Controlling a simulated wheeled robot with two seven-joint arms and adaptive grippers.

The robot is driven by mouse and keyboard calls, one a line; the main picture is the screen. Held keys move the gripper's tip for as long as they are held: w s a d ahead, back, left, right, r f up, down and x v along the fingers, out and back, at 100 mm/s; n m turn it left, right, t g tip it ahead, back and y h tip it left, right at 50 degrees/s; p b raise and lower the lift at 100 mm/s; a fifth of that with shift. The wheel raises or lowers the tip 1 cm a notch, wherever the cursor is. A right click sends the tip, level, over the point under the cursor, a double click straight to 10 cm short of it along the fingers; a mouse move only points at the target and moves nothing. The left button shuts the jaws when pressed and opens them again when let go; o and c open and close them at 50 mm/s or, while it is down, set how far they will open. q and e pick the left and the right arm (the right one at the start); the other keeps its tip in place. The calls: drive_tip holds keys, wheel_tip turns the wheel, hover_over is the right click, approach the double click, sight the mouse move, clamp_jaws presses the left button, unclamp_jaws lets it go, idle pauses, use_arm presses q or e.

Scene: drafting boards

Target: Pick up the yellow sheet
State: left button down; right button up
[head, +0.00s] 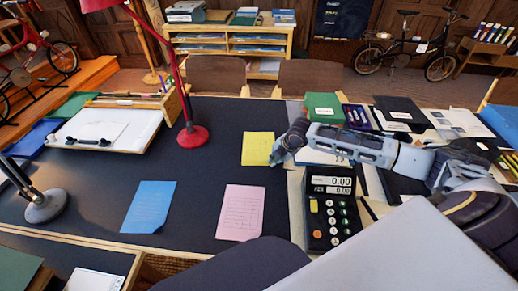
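The yellow sheet (258,148) lies flat on the dark desk top (215,160), near the middle of the head view. My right arm reaches in from the right. Its gripper (282,152) is at the right edge of the yellow sheet and hides a little of that edge. I cannot tell whether the gripper touches the sheet or hovers over it, or whether its fingers are open or shut. My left gripper is not in view.
A pink sheet (240,212) and a blue sheet (149,206) lie nearer on the desk. A black calculator (330,210) stands right of the pink sheet. A red lamp (193,136) rises left of the yellow sheet. Folders and papers crowd the right. Desk between the sheets is clear.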

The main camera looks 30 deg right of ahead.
drive_tip(key=shift+w+a+f, duration=0.1)
drive_tip(key=shift+w+f, duration=0.15)
drive_tip(key=shift+f, duration=0.35)
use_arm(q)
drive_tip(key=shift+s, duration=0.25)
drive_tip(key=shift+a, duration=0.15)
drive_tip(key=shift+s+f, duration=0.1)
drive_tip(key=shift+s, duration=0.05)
use_arm(e)
clamp_jaws()
